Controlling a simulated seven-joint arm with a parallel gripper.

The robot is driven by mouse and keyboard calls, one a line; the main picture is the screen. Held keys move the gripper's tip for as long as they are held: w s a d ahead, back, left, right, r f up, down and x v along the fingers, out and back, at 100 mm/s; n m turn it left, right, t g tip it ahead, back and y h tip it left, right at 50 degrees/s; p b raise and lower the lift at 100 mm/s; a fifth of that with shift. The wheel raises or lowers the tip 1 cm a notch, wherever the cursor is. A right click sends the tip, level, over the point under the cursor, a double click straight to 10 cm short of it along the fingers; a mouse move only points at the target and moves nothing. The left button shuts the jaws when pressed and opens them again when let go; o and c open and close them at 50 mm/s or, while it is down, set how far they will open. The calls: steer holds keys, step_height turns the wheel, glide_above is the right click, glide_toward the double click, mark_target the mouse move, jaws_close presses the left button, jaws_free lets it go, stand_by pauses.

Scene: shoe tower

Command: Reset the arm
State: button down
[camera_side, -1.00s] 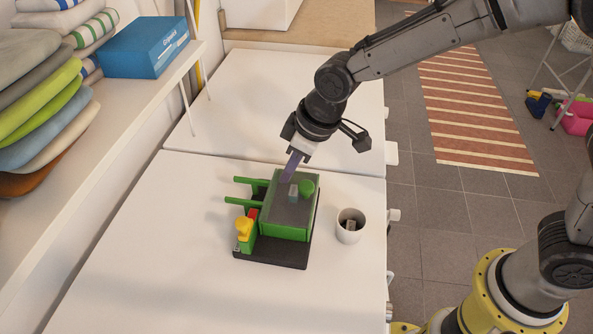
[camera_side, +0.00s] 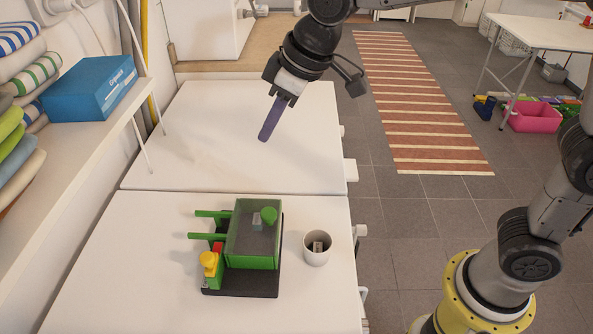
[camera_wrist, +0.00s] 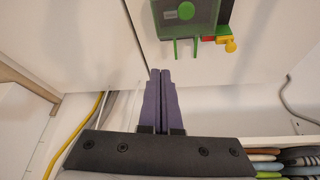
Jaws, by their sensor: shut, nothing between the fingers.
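My gripper (camera_side: 264,136) hangs above the far white table panel in the side view, well clear of everything. Its purple fingers are together with nothing between them; the wrist view (camera_wrist: 160,72) shows them side by side. A green box device (camera_side: 252,234) on a black base stands on the near white table, with a green knob (camera_side: 268,215) on top. Two green bars stick out to its left. A yellow and red part (camera_side: 209,260) sits at its front left corner. The device also shows at the top of the wrist view (camera_wrist: 185,18), beyond the fingertips.
A white cup (camera_side: 317,248) with a small object inside stands right of the device. A shelf at left holds a blue box (camera_side: 90,88) and folded textiles (camera_side: 15,130). The far table panel (camera_side: 220,130) is bare.

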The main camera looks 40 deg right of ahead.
steer(key=s+d+r+m+t+h, duration=0.1)
steer(key=s+d+r+m+t, duration=0.3)
steer(key=s+d, duration=0.85)
steer(key=s+d+f+m+g, duration=0.1)
steer(key=s+d+f, duration=0.2)
steer(key=s, duration=0.2)
steer(key=s+d+f+m+g+h, duration=0.1)
steer(key=s+d+f, duration=0.2)
steer(key=s, duration=0.3)
steer(key=shift+f+g, duration=0.4)
steer(key=shift+f, duration=0.3)
